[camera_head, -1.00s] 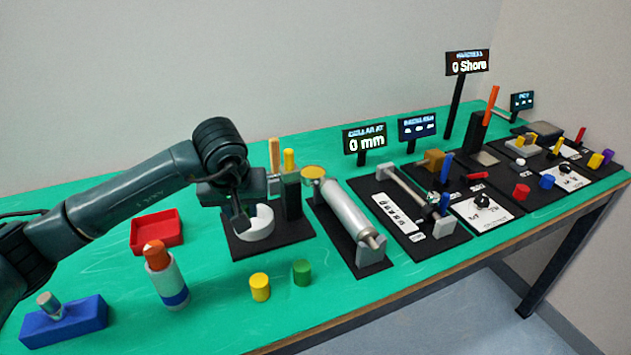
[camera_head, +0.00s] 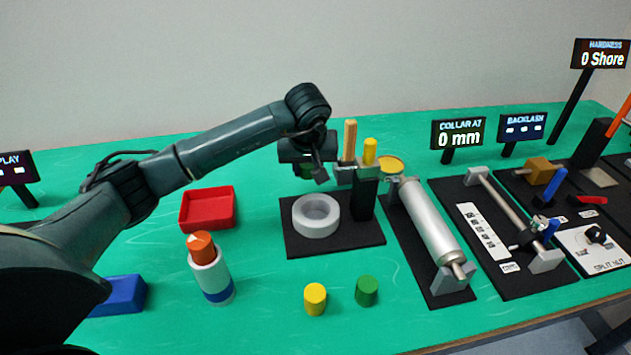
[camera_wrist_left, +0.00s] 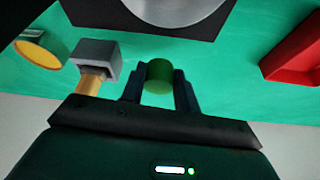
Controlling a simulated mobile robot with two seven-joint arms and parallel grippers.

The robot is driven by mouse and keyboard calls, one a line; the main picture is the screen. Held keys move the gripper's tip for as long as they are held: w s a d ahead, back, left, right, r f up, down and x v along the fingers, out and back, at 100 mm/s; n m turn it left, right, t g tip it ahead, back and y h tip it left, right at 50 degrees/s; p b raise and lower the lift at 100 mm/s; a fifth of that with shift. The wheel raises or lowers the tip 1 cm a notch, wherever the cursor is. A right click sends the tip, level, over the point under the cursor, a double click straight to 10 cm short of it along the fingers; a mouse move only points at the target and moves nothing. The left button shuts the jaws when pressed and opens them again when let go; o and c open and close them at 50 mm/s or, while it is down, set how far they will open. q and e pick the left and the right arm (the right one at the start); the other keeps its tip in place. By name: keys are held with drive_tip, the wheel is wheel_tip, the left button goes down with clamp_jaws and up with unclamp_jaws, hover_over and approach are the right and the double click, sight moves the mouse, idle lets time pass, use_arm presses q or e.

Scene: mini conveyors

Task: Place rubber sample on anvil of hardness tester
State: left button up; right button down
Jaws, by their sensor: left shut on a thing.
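My left gripper (camera_head: 312,170) is shut on a dark green cylinder, which the left wrist view shows between its fingers (camera_wrist_left: 159,76). In the head view the gripper hangs in the air just behind the white ring (camera_head: 299,222), and the held piece is mostly hidden. I cannot tell from its look whether it is rubber. The hardness tester, a black column (camera_head: 591,146) with an orange lever (camera_head: 620,112) and a grey plate (camera_head: 600,178) at its foot, is at the far right, partly cut off. Its display (camera_head: 600,56) reads 0 Shore. My right gripper is not in view.
Yellow (camera_head: 315,299) and green (camera_head: 366,291) cylinders stand in front. A black post (camera_head: 364,200) with upright handles, a silver roller (camera_head: 432,225) and the collar rig (camera_head: 510,210) lie between gripper and tester. A red tray (camera_head: 208,225) and white bottle (camera_head: 212,280) are left.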

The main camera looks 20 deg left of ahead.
sight(308, 191)
use_arm(q)
drive_tip(key=shift+f, duration=2.35)
drive_tip(key=shift+f, duration=0.15)
drive_tip(key=o, duration=1)
drive_tip(key=shift+o, duration=0.2)
